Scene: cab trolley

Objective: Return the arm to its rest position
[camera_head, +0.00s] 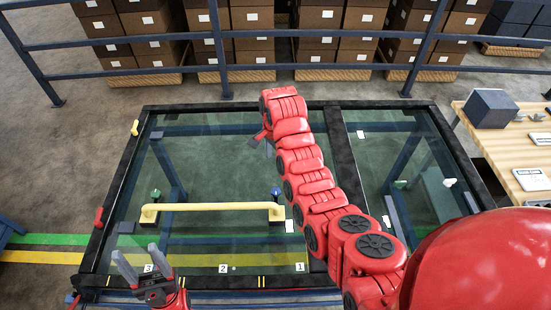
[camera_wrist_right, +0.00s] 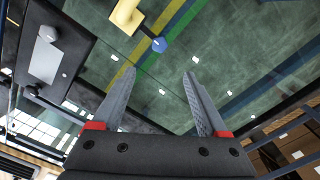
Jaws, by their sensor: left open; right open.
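My right arm (camera_head: 305,170) stretches from the lower right over the glass panel. Its right gripper (camera_head: 256,140) is above the panel's far part, small and partly hidden by the wrist. In the right wrist view, the right gripper (camera_wrist_right: 157,82) has its two grey fingers apart with nothing between them. My left gripper (camera_head: 135,252) is open and empty over the near left corner of the panel's frame. The glass panel in its black frame (camera_head: 225,107) lies below both grippers.
A yellow bar handle (camera_head: 212,206) crosses the panel left of my right arm; it also shows in the wrist view (camera_wrist_right: 124,16). A wooden table (camera_head: 505,150) with a grey box (camera_head: 490,108) stands right. Blue rails (camera_head: 300,33) and stacked cartons stand behind.

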